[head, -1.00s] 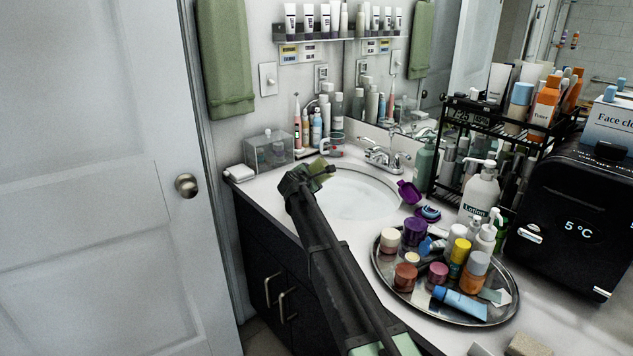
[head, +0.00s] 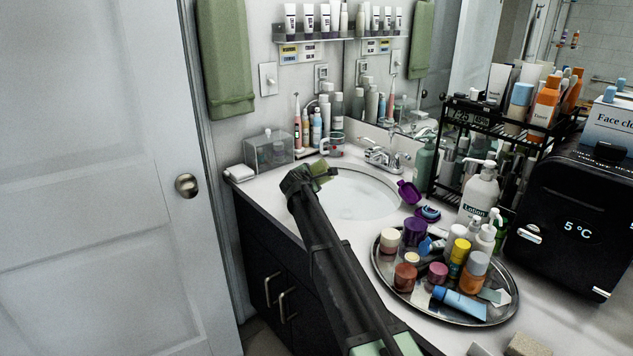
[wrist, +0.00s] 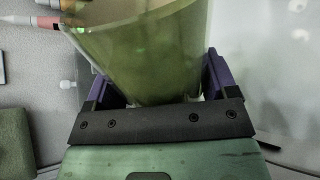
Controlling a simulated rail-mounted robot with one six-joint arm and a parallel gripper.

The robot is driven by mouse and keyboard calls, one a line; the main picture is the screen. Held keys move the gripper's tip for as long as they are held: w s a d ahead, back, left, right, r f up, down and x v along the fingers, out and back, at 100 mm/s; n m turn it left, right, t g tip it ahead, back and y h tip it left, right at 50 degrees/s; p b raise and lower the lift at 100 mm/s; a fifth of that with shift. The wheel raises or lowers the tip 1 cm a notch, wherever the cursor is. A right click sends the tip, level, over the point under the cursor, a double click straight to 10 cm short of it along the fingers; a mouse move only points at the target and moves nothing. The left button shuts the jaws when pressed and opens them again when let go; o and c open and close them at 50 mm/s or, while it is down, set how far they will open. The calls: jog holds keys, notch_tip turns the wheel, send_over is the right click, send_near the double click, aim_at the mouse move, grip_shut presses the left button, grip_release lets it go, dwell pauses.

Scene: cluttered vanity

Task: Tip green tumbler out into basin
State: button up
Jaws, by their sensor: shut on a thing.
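The translucent green tumbler (wrist: 140,55) fills the upper middle of the wrist view, between the two purple fingers of my gripper (wrist: 158,82). My gripper is shut on it. In the head view, my gripper (head: 326,175) is at the left rim of the basin, and only a small part of the tumbler (head: 318,167) shows beyond my wrist. The tumbler looks tilted, but I cannot tell how far. The white basin (head: 362,198) lies just right of it, with a pale, glossy inside. I cannot see what the tumbler holds.
The faucet (head: 382,155) stands behind the basin, with a mug (head: 331,146) to its left. A clear box (head: 270,150) is at the back left. A crowded round tray (head: 395,300) is in front right.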

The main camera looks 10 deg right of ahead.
dwell(0.5)
jog(key=shift+f+m+y, duration=0.1)
jog(key=shift+m+y, duration=0.3)
jog(key=shift+f, duration=0.1)
dwell(0.5)
jog(key=shift+d+m+y, duration=0.1)
jog(key=shift+m+y, duration=0.2)
jog(key=shift+m, duration=0.1)
jog(key=shift+f, duration=0.15)
